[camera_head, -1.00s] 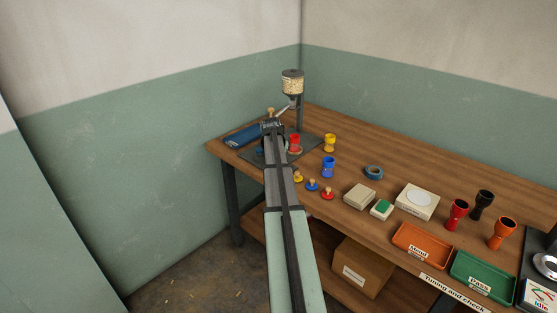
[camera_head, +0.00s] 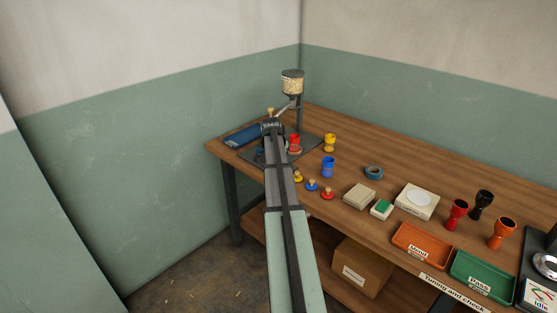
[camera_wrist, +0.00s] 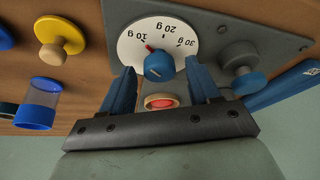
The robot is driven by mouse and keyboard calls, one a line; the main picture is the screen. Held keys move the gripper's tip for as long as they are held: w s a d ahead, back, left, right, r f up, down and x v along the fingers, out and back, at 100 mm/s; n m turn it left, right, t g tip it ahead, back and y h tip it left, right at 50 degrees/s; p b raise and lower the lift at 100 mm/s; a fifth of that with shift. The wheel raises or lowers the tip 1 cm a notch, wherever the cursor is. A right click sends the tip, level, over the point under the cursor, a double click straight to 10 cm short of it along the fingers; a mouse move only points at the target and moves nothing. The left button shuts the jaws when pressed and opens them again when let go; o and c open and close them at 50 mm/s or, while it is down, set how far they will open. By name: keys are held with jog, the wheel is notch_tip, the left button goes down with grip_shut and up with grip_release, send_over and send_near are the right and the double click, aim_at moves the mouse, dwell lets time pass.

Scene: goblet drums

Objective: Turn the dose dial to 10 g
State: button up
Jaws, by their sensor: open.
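The dose dial (camera_wrist: 126,52) is a white disc marked 10 g, 20 g and 30 g, with a blue knob (camera_wrist: 159,68) in its middle. A red pointer mark (camera_wrist: 150,48) on the knob sits between the 10 g and 20 g labels. My gripper (camera_wrist: 160,80) is open, with one blue finger on each side of the knob; I cannot tell whether either touches it. In the head view my gripper (camera_head: 271,127) is at the dispenser (camera_head: 292,86), and my arm hides the dial.
A blue-capped grey post (camera_wrist: 245,75) stands to the right. Blue (camera_head: 328,168) and yellow (camera_head: 330,142) cups stand right of my arm, with several pegs nearby.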

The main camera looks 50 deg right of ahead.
jog(key=shift+r, duration=0.1)
jog(key=v, duration=1.3)
jog(key=shift+s+a+r, duration=0.15)
jog(key=shift+a+r, duration=0.1)
